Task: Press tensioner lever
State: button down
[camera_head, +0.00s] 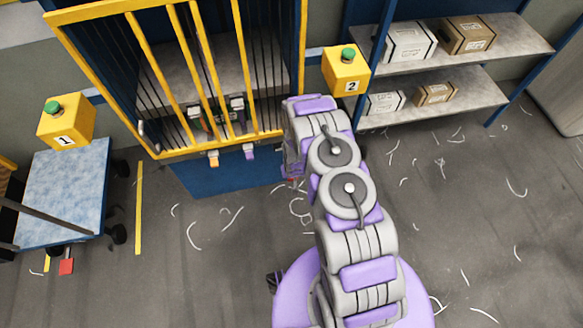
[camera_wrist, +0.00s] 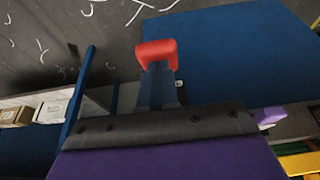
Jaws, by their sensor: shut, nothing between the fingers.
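A red block-shaped end (camera_wrist: 156,51), which looks like the tensioner lever's handle, is at the top middle of the wrist view. A small bit of red (camera_head: 290,181) also shows in the head view, beside the end of my arm and low by the blue loom base (camera_head: 225,178). My gripper (camera_wrist: 157,78) has its dark fingers together, pointing at the red end and overlapping it in the picture. I cannot tell whether they touch it. In the head view my arm hides most of the gripper and the rest of the lever.
A yellow barred gate (camera_head: 157,62) stands on the loom, with small orange (camera_head: 214,159) and purple (camera_head: 250,152) tabs below. Yellow button boxes marked 1 (camera_head: 66,122) and 2 (camera_head: 345,71) flank it. A shelf (camera_head: 480,93) holds cartons. A cart (camera_head: 62,190) stands left. Floor is open right.

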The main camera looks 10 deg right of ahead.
notch_tip(320, 180, down, 9)
jog(key=s, duration=0.2)
jog(key=shift+s+p, duration=0.2)
jog(key=shift+p, duration=0.2)
jog(key=shift+s+f, duration=0.15)
jog(key=shift+s, duration=0.1)
jog(key=s+p+v, duration=0.1)
jog(key=p+v, duration=0.3)
jog(key=v, duration=0.9)
jog(key=shift+r, duration=0.2)
dwell(0.5)
